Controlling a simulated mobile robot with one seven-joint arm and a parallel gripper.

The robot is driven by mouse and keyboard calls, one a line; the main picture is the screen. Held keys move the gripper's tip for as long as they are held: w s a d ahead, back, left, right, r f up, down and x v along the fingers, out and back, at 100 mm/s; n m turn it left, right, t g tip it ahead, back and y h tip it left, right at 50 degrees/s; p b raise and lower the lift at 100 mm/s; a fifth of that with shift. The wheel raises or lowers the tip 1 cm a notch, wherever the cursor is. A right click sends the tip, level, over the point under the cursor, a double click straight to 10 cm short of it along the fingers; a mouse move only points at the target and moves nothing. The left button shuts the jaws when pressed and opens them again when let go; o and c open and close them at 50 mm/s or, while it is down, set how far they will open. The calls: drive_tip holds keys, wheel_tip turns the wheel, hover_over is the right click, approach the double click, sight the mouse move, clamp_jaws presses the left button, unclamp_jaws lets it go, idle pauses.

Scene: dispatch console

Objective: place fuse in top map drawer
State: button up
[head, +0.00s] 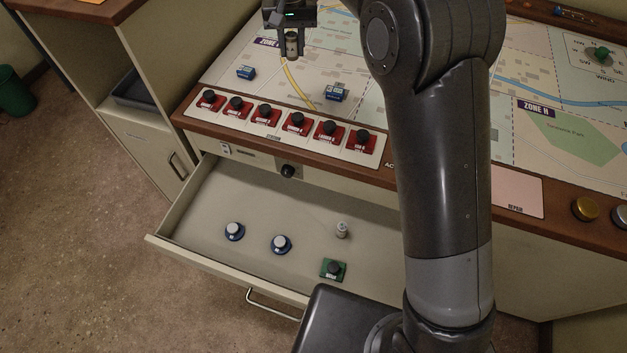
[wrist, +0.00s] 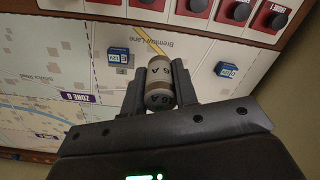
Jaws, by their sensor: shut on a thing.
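The top map drawer (head: 270,205) is pulled open below the table's front edge.
A row of red pieces with black knobs (head: 265,113) lines the table's front edge. Two blue blocks (head: 245,72) (head: 336,92) lie on the map (head: 300,75). A side cabinet (head: 145,140) stands left. The drawer's left and rear floor is bare. My arm hides part of the drawer's right side.

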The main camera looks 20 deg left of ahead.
drive_tip(key=s+a, duration=0.6)
drive_tip(key=s, duration=0.6)
hover_over(251, 207)
drive_tip(key=shift+n, duration=0.4)
drive_tip(key=shift+s+f, duration=0.1)
drive_tip(key=shift+f, duration=21.45)
drive_tip(key=shift+f, duration=0.15)
drive_tip(key=o, duration=1)
wheel_tip(251, 207, up, 12)
